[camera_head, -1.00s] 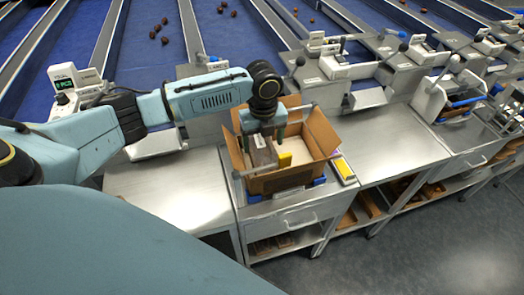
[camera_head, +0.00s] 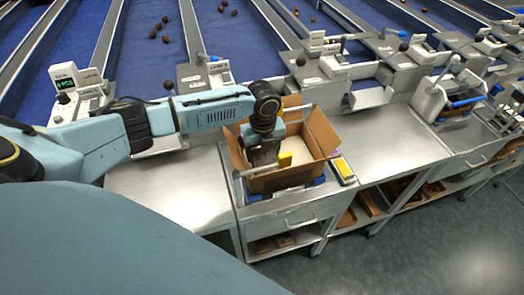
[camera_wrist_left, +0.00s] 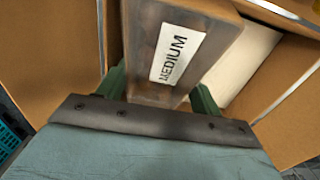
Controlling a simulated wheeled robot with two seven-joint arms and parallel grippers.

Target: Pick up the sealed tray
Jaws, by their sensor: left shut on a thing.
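The sealed tray (camera_wrist_left: 145,35) is brownish with a clear-looking cover and a white label reading MEDIUM. In the head view the tray (camera_head: 265,158) is inside an open cardboard box (camera_head: 319,135), mostly hidden under my gripper. My left gripper (camera_head: 262,143) reaches down into the box from above. In the left wrist view its two green fingers (camera_wrist_left: 160,88) sit on either side of the tray and are shut on it. I cannot tell whether the tray is clear of the box floor. My right gripper is not in view.
The box stands on a metal workbench (camera_head: 385,140) with a drawer (camera_head: 290,218). A yellow-topped item (camera_head: 344,168) lies right of the box. The bench on both sides is largely clear.

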